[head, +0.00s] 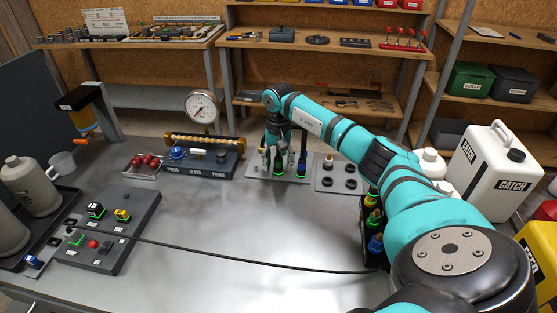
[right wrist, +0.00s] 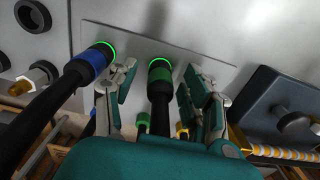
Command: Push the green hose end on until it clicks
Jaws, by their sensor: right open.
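In the right wrist view the green hose end (right wrist: 161,76) sits against the pale port plate (right wrist: 197,62), with a lit green ring around its port. Its black hose runs back toward my wrist. A blue hose end (right wrist: 91,62) sits beside it, also with a lit green ring. My right gripper (right wrist: 158,90) is open, with one finger on each side of the green hose end and visible gaps. In the head view my right gripper (head: 283,163) is over the port plate (head: 262,177) and hides much of the hose ends. My left gripper is not in view.
A pump block (head: 222,163) with a gauge (head: 202,107) stands left of the plate. A switch box (head: 123,235) is at the left, with a thin black cable (head: 240,261) crossing the table. A white jug (head: 492,168) stands at the right. The middle table is otherwise clear.

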